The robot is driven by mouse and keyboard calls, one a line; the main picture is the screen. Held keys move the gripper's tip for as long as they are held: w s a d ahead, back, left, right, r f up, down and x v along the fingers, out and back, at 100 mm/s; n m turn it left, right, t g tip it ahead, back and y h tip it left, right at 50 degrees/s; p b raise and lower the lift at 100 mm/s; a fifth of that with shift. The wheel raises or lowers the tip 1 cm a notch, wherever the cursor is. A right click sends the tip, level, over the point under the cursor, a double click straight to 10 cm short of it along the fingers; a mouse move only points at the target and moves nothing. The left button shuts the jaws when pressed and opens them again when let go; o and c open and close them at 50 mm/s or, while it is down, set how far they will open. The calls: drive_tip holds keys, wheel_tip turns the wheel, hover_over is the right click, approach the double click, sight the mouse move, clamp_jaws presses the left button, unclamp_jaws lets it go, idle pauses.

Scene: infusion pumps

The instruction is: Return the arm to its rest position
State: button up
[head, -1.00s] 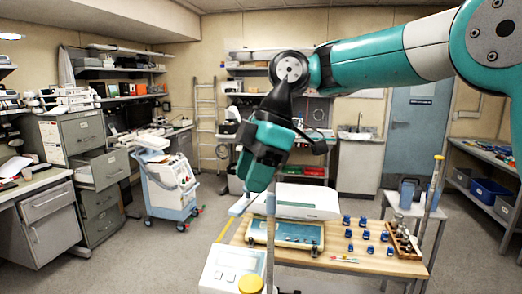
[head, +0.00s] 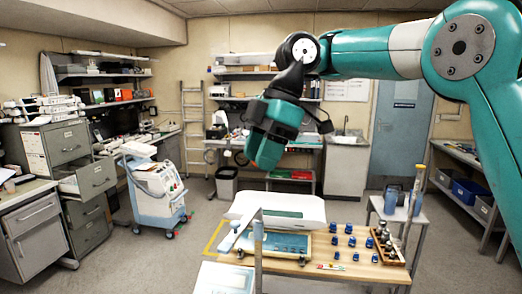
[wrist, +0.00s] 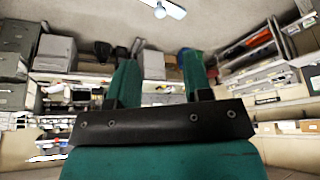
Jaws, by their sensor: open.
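My teal arm reaches in from the right of the head view, with its wrist bent downward. My gripper (head: 246,160) hangs in the air above and behind the wooden table, clear of everything on it. In the wrist view my gripper (wrist: 158,72) shows two teal fingers standing apart with nothing between them. The wrist view looks out at shelves and the ceiling.
The wooden table (head: 340,270) bears a white device (head: 285,207), several small blue pieces (head: 350,241) and a wooden rack (head: 390,247). A white wheeled cart (head: 157,192) stands at left. Open floor lies between cart and table.

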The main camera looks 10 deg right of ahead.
drive_tip(key=s+d+f+m+b, duration=0.2)
drive_tip(key=s+f+m+b, duration=0.4)
drive_tip(key=s+f, duration=0.5)
drive_tip(key=s+d+f+m+t+b, duration=0.1)
drive_tip(key=s+f+m+b, duration=0.6)
drive_tip(key=f, duration=1.2)
drive_tip(key=s+d+b, duration=0.1)
drive_tip(key=s+b, duration=0.3)
drive_tip(key=s, duration=0.1)
drive_tip(key=shift+s+d+f, duration=0.2)
drive_tip(key=shift+s+d, duration=0.1)
